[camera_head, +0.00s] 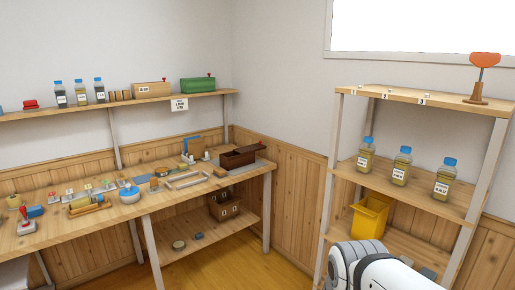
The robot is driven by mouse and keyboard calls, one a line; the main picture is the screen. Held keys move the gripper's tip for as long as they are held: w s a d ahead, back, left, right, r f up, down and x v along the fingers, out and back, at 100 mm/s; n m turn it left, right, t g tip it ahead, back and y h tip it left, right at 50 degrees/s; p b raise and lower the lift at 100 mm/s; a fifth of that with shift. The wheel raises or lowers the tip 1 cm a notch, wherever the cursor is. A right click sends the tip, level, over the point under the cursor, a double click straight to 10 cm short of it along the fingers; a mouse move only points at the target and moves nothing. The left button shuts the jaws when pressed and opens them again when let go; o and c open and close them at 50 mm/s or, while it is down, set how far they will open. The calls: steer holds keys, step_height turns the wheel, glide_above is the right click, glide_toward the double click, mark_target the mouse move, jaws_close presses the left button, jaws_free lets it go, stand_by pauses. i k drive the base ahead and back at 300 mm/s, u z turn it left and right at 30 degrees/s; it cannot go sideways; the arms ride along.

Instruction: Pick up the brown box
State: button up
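Several brown boxes are in view, and I cannot tell which one the task names. A dark brown open box (240,157) sits at the right end of the workbench. A brown box (224,209) with small pale marks stands on the shelf under the bench. A light tan box (151,90) with a label sits on the upper wall shelf, left of a green box. Part of my white arm shows at the bottom right, in front of the right rack. My gripper is not in view.
The workbench (180,211) holds many small items, including a blue-lidded jar (129,193) and a red-handled tool (24,221). The right rack (400,98) holds several blue-capped jars and a yellow bin (369,217). Bare wooden floor (240,262) lies between.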

mark_target(230, 160)
steer(key=i, duration=1.3)
steer(key=u, duration=0.55)
steer(key=i, duration=2.25)
